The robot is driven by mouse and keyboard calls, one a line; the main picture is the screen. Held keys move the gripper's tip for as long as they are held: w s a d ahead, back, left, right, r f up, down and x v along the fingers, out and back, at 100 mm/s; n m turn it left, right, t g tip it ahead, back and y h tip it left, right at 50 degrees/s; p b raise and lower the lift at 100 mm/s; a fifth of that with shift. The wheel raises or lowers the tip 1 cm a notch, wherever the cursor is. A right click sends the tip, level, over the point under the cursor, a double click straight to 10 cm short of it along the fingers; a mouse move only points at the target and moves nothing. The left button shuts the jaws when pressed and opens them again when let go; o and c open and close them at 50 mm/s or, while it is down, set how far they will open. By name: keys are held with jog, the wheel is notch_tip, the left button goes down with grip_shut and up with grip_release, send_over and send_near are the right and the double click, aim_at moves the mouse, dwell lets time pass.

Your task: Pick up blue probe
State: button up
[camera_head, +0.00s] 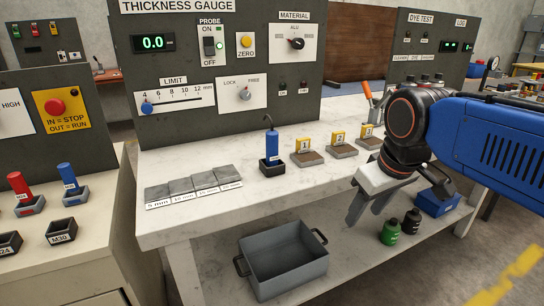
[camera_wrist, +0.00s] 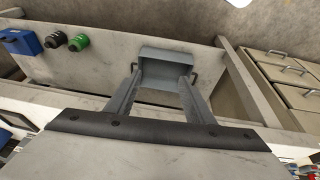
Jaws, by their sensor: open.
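The blue probe (camera_head: 272,145) stands upright in a small dark holder (camera_head: 272,167) on the white bench top, in front of the thickness gauge panel. A dark cable rises from its top. My gripper (camera_head: 365,213) is to the right of the probe, in front of the bench's front edge, pointing down and empty. Its two fingers are apart. The wrist view also shows my open gripper (camera_wrist: 160,88), with the grey bin beyond the fingers. The probe does not show in the wrist view.
Grey test blocks (camera_head: 194,186) lie left of the probe, and numbered yellow-tagged blocks (camera_head: 308,150) stand to its right. The gauge panel (camera_head: 220,60) rises behind. A grey bin (camera_head: 284,262), green bottle (camera_head: 390,232) and black bottle (camera_head: 411,221) sit on the lower shelf.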

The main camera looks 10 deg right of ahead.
jog(key=w+a+r+n+g, duration=0.1)
jog(key=w+a+r+n, duration=0.25)
jog(key=w+r, duration=0.3)
jog(key=w+a+r+n+g, duration=0.1)
jog(key=w+a+r+n, duration=0.3)
jog(key=r, duration=0.4)
notch_tip(320, 180, up, 9)
jog(key=n+g, duration=0.2)
jog(key=n, duration=0.3)
send_over(272, 147)
jog(key=w, duration=0.1)
jog(key=f, duration=1.1)
jog(key=shift+w, duration=0.2)
jog(key=shift+w+f, duration=0.15)
jog(key=shift+f, duration=3.05)
grip_shut()
